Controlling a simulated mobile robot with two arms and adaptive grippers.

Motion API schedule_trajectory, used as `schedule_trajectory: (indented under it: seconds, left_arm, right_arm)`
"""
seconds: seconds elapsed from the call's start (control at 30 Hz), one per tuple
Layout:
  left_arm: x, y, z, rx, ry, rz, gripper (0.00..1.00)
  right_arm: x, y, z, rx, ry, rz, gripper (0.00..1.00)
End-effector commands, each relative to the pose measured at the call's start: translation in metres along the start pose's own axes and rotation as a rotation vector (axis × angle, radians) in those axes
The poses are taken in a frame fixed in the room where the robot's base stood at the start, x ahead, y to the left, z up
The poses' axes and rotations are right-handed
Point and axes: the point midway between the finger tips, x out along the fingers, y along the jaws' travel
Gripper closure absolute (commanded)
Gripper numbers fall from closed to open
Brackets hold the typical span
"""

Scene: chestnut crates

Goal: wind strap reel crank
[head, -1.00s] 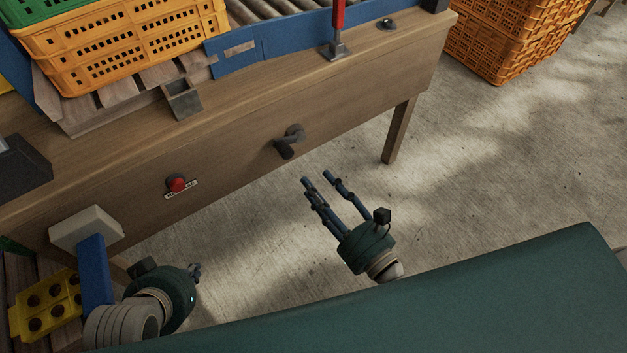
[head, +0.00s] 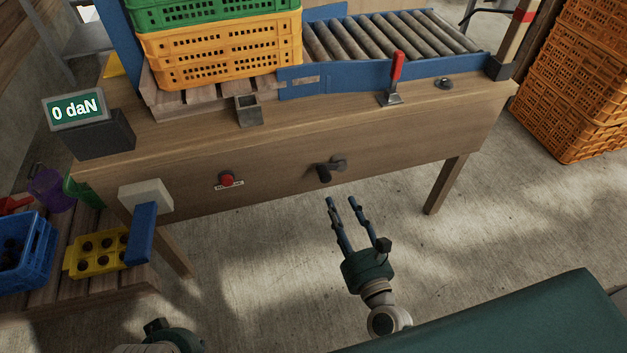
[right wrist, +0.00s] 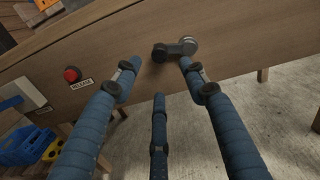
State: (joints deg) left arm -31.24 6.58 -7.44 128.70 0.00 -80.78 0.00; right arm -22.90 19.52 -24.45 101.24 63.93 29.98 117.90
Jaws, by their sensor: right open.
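The black crank (head: 329,169) sticks out of the front board of the wooden bench (head: 420,137), with its arm and short knob. In the right wrist view the crank (right wrist: 175,49) lies beyond my fingertips, towards the top centre. My right gripper (head: 344,200) is open and empty, a little below and in front of the crank, with its blue fingers pointing at the bench; the fingers and crank look apart. My left gripper (head: 165,330) is at the bottom edge of the head view, mostly cut off, its fingers unclear. The display (head: 76,109) reads 0 daN.
A red release button (head: 227,180) sits left of the crank. Green and orange crates (head: 220,55) stand on the bench beside a roller track (head: 390,36) and a red-handled lever (head: 396,72). A blue crate (head: 38,262) and yellow tray (head: 98,266) lie low at left.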

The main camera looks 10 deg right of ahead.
Motion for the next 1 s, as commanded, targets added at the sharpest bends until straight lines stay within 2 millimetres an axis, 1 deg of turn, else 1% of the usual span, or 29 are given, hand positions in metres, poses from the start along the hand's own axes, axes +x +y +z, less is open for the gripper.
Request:
schedule_trajectory:
  seconds: [0.17,0.4,0.5,0.6,0.77,1.0]
  left_arm:
    - [0.002,0.000,0.000,0.000,-0.001,0.000,1.00]
    - [0.003,0.000,0.000,0.000,0.000,0.000,1.00]
    - [0.003,0.000,0.000,0.000,0.000,0.000,1.00]
    - [0.002,0.000,0.000,0.000,0.001,0.000,1.00]
    - [0.000,0.000,0.000,0.000,0.000,0.000,1.00]
    - [0.000,0.000,0.000,-0.001,0.000,0.000,1.00]
  right_arm:
    - [0.024,-0.001,0.001,0.001,-0.004,-0.003,0.57]
    - [0.070,0.000,0.001,0.000,-0.004,-0.002,0.57]
    - [0.086,0.000,0.001,0.000,-0.003,-0.001,0.57]
    - [0.097,-0.001,0.001,0.000,-0.003,-0.001,0.57]
    - [0.105,0.000,0.001,0.001,-0.002,-0.001,0.57]
    - [0.106,0.000,0.000,0.001,-0.001,0.000,0.57]
